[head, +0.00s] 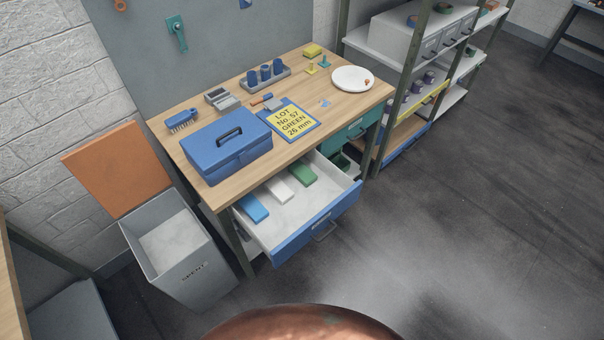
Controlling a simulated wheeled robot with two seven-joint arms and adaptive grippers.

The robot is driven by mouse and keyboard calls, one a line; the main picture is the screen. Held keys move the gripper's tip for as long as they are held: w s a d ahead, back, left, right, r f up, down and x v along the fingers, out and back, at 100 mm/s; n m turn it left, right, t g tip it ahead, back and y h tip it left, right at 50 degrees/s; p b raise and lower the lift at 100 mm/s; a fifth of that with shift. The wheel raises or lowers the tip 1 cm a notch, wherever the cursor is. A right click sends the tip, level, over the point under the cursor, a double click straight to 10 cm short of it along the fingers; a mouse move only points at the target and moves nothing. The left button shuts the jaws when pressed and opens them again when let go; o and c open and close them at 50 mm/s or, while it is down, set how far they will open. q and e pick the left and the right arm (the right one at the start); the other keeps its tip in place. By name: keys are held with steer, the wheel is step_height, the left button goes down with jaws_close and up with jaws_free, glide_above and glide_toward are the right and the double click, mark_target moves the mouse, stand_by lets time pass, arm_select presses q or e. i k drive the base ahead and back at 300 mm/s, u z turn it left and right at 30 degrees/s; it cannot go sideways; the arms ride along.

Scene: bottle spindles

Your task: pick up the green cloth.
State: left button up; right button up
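A green folded cloth (303,174) lies in the open blue-fronted drawer (339,219) under the workbench, toward the back right of the drawer. A white cloth (278,189) and a blue cloth (252,208) lie beside it to the left, apart from one another. The green cloth is partly close under the table edge but most of it shows. Neither of my grippers is in the head view.
The wooden workbench (352,106) carries a blue toolbox (226,150), a lot sign (290,120), a brush (182,121) and a white plate (352,79). An open grey bin (190,275) stands left of the drawer. Shelving (404,67) stands right. The floor (470,200) in front is clear.

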mark_target(300, 171)
steer(key=z, duration=0.45)
steer(key=k, duration=0.25)
steer(key=u, duration=1.25)
steer(key=i, duration=0.6)
steer(key=u, duration=0.1)
